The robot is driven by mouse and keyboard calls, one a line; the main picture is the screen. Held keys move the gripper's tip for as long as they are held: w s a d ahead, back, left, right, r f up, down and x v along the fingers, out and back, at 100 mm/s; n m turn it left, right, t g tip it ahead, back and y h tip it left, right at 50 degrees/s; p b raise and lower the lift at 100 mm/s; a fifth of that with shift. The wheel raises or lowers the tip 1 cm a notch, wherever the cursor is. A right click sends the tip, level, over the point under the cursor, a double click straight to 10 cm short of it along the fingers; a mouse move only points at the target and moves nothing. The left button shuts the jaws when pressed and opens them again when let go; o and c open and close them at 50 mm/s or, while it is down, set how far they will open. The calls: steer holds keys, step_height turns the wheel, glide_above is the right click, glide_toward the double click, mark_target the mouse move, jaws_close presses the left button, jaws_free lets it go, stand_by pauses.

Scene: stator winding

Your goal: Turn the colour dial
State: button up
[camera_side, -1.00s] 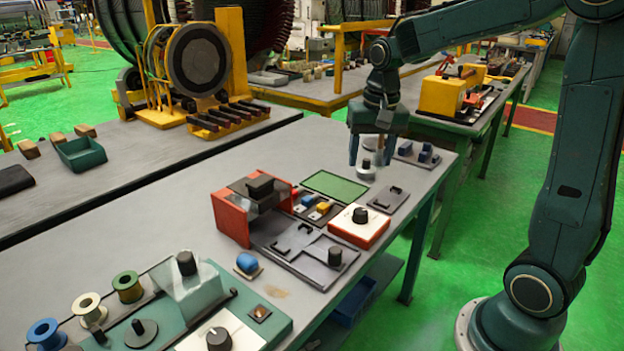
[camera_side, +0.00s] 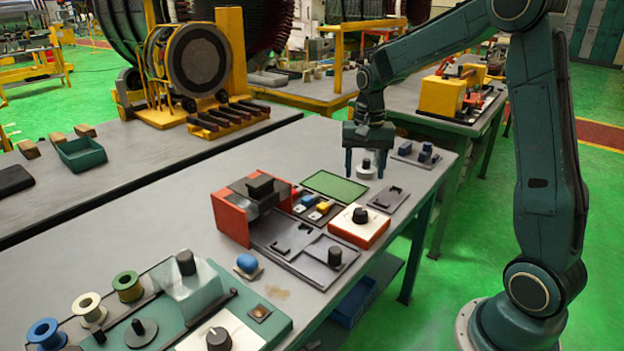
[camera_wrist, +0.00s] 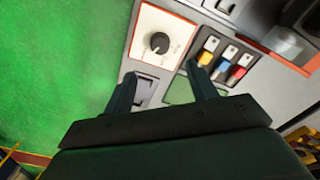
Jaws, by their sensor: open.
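A red box with a white top (camera_side: 372,231) and a black dial knob (camera_side: 360,215) stands near the table's right edge in the side view. In the wrist view its white face (camera_wrist: 148,30) and knob (camera_wrist: 159,43) lie just beyond my fingertips. A second black dial (camera_side: 218,339) sits on a white panel of the green unit at the front. I cannot tell which one is the colour dial. My gripper (camera_side: 369,172) is open and empty, fingers pointing down, behind the red box and apart from it. My fingers also show in the wrist view (camera_wrist: 161,74).
A small white round piece (camera_side: 366,172) stands on the table by my fingers. Coloured switches (camera_side: 316,207), a green plate (camera_side: 334,187) and a grey plate (camera_side: 388,199) lie near the red box. A red-sided fixture (camera_side: 232,217) stands left of it.

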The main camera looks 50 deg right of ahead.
mark_target(361, 211)
step_height(361, 211, down, 12)
steer(key=shift+f, duration=0.1)
stand_by(0.5)
steer(key=c, duration=1)
